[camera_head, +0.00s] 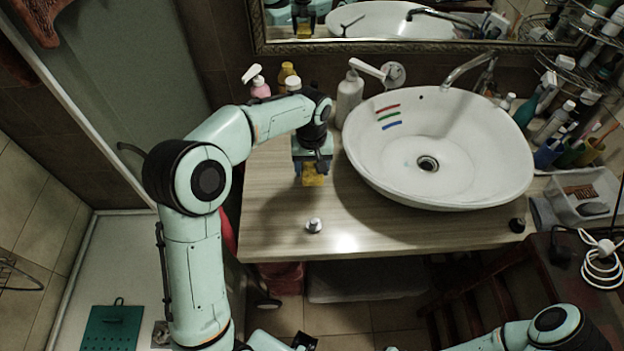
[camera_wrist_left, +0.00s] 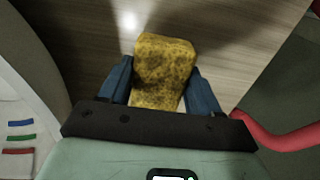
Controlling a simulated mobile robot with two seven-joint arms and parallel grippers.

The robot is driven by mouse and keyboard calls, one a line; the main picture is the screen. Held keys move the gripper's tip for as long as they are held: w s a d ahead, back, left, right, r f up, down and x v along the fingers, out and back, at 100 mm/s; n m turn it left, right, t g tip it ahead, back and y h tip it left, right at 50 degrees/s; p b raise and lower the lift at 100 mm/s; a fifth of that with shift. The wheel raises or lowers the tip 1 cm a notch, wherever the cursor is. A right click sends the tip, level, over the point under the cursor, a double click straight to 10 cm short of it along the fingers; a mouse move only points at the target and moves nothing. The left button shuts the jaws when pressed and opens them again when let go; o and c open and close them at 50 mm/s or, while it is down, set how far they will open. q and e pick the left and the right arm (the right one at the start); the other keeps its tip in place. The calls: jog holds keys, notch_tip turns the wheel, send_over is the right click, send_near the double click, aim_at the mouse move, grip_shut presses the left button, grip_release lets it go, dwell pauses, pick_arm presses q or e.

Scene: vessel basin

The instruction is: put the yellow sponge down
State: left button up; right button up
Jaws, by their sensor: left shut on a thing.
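The yellow sponge (camera_head: 313,175) is at the left part of the wooden counter, left of the basin. My left gripper (camera_head: 312,166) points down over the counter and is shut on the sponge. In the left wrist view the sponge (camera_wrist_left: 163,68) is mottled yellow and sits between the two blue fingers of the gripper (camera_wrist_left: 162,85). I cannot tell whether the sponge touches the counter or is held just above it. My right gripper is not in view; only part of my right arm shows at the lower right.
Bottles (camera_head: 349,98) stand behind my left gripper. A small metal knob (camera_head: 314,226) is on the wooden counter (camera_head: 275,225) near its front edge. Bare counter lies around the sponge.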

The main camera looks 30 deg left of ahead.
pick_arm(q)
jog(key=shift+f, duration=2.75)
jog(key=shift+f+b, duration=0.2)
jog(key=shift+b, duration=0.1)
jog(key=o, duration=1.1)
jog(key=shift+r, duration=0.1)
